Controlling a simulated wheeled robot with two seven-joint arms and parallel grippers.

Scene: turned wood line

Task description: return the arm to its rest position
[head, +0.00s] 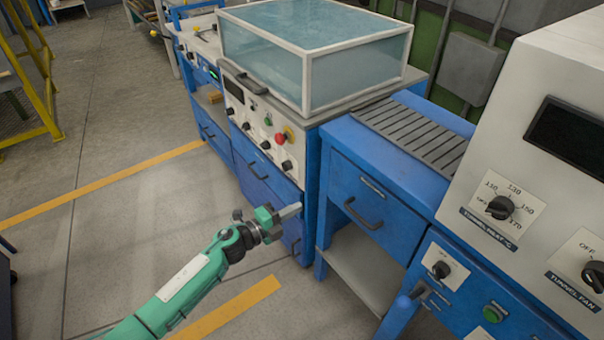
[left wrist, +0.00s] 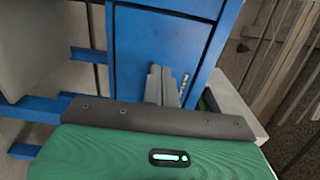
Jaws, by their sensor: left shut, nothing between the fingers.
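My left gripper (head: 290,211) is at the end of my green left arm, in the middle of the head view. It is shut and empty, in front of the blue cabinet under the glass-walled machine. In the left wrist view its closed grey fingers (left wrist: 160,85) point at a blue cabinet face (left wrist: 135,50); I cannot tell the exact gap. My right gripper is not in view.
A machine with a clear box cover (head: 310,45) stands behind the gripper. A blue drawer unit (head: 370,200) with a slatted top and a tunnel control panel (head: 520,170) stand to the right. Open floor (head: 120,150) with yellow lines lies to the left.

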